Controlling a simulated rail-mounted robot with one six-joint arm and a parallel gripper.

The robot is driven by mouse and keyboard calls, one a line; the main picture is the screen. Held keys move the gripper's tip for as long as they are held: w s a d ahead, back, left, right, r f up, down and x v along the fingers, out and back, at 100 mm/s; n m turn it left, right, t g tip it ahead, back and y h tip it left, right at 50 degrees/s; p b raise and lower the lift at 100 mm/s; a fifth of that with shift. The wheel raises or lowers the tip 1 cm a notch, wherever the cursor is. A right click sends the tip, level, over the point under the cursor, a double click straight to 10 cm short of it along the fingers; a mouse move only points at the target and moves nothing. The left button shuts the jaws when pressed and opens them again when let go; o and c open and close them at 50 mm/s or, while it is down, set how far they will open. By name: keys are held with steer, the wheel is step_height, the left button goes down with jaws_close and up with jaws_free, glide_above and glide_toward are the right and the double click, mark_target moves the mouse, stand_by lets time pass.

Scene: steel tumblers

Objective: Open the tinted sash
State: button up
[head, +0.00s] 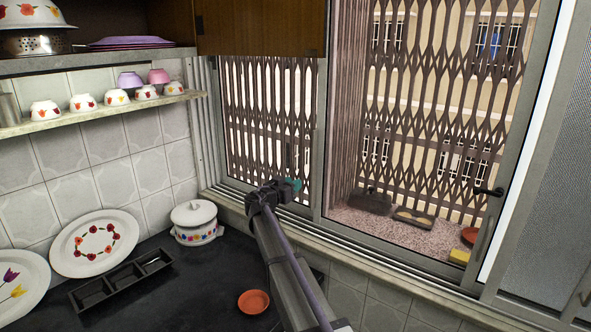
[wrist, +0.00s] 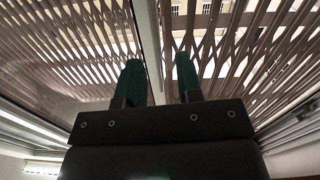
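The window has a grey metal frame with a left sash (head: 268,130) in front of the brown lattice grille. In the wrist view the pane on the left (wrist: 60,60) looks darker and browner than the view on the right, so it appears to be the tinted sash. Its upright edge (wrist: 150,30) runs down behind the fingers, near the gap. My gripper (head: 291,187) is at the lower right of that sash, close to its upright edge. The green fingers (wrist: 161,80) stand apart with nothing seen held between them. I cannot tell whether they touch the sash.
A white lidded pot (head: 196,222), black tray (head: 122,280) and terracotta saucer (head: 253,301) sit on the dark counter. A bowl shelf (head: 100,114) is at left. A black handle (head: 488,192) and a mesh panel (head: 550,190) are at right. The pink ledge (head: 385,232) lies beyond the window.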

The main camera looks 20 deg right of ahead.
mark_target(312, 174)
steer(key=shift+m, duration=0.5)
steer(key=x, duration=0.7)
steer(key=s+x, duration=0.1)
steer(key=x, duration=0.2)
steer(key=shift+w+d+r, duration=0.25)
steer(key=shift+d, duration=0.35)
steer(key=shift+c, duration=0.4)
jaws_close()
